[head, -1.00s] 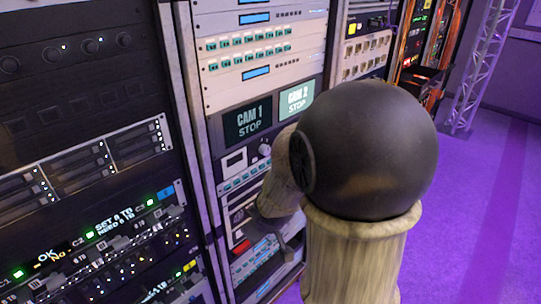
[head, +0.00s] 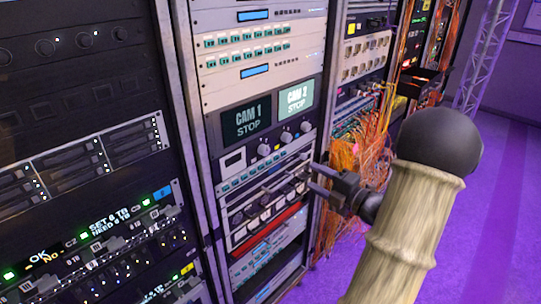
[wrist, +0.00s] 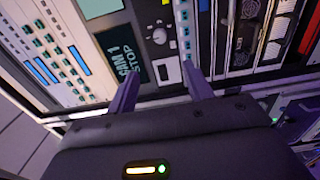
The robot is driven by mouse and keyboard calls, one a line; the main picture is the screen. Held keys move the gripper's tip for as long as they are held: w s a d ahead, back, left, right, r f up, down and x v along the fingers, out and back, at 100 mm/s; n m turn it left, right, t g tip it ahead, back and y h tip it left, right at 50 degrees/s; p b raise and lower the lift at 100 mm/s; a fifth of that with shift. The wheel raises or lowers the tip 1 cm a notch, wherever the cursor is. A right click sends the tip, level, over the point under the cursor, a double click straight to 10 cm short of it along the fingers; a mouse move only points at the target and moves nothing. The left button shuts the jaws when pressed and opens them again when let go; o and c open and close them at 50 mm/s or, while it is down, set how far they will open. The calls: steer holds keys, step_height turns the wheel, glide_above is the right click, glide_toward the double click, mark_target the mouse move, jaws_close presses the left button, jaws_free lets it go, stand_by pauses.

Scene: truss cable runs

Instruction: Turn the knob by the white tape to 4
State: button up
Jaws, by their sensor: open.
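The left knob also shows in the wrist view (wrist: 160,36), beyond and above my fingertips. I cannot make out white tape for certain or read any dial numbers. My gripper (head: 311,176) is open and empty, to the right of and below the knobs in the head view. In the wrist view its two fingers (wrist: 161,72) point at the panel, apart from the knob.
The CAM 1 screen (head: 246,121) and the CAM 2 screen (head: 296,97) sit above the knobs. A panel with dark reels (head: 255,212) lies below. Orange cables (head: 362,155) hang right of the rack. The purple floor (head: 500,215) is open at right.

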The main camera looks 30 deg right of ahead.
mark_target(267, 152)
steer(key=shift+w+a, duration=0.1)
steer(key=shift+w, duration=0.05)
steer(key=p+x, duration=0.5)
steer(key=x, duration=1.2)
steer(key=shift+w, duration=0.1)
steer(key=c, duration=1)
